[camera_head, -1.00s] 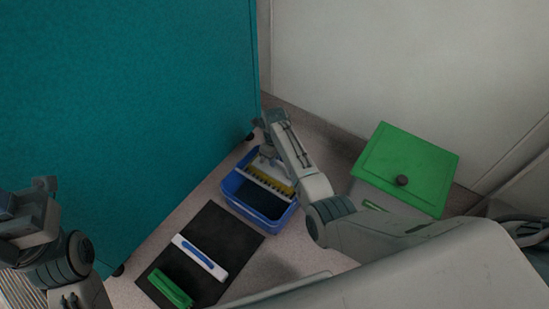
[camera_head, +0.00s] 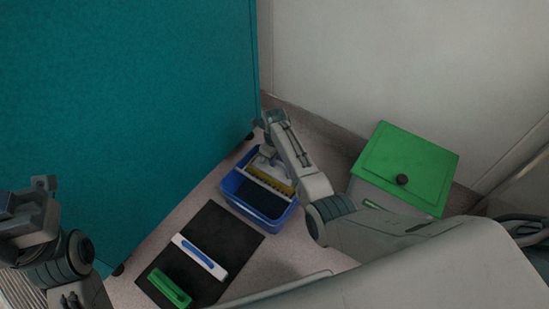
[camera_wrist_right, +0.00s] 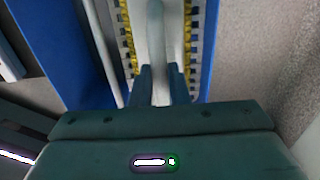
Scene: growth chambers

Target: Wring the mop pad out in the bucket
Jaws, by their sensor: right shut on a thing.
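The blue bucket (camera_head: 235,197) stands on the floor, with a yellow toothed strip (camera_head: 283,187) and a pale crossbar inside. My right gripper (camera_head: 267,152) is over its far part. In the right wrist view, the gripper (camera_wrist_right: 160,78) is shut on a narrow pale handle (camera_wrist_right: 155,30), with yellow toothed edges on both sides and the bucket's blue wall (camera_wrist_right: 55,40) at left. I cannot tell the mop pad apart from the pale surface under the handle. My left gripper (camera_head: 42,185) is at the left edge, away from the bucket; its jaw opening is unclear.
A black mat (camera_head: 215,225) in front of the bucket holds a white bar with a blue stripe (camera_head: 199,257) and a green piece (camera_head: 168,288). A teal cabinet (camera_head: 130,110) stands close at left. A green-lidded bin (camera_head: 405,165) stands at right by the wall.

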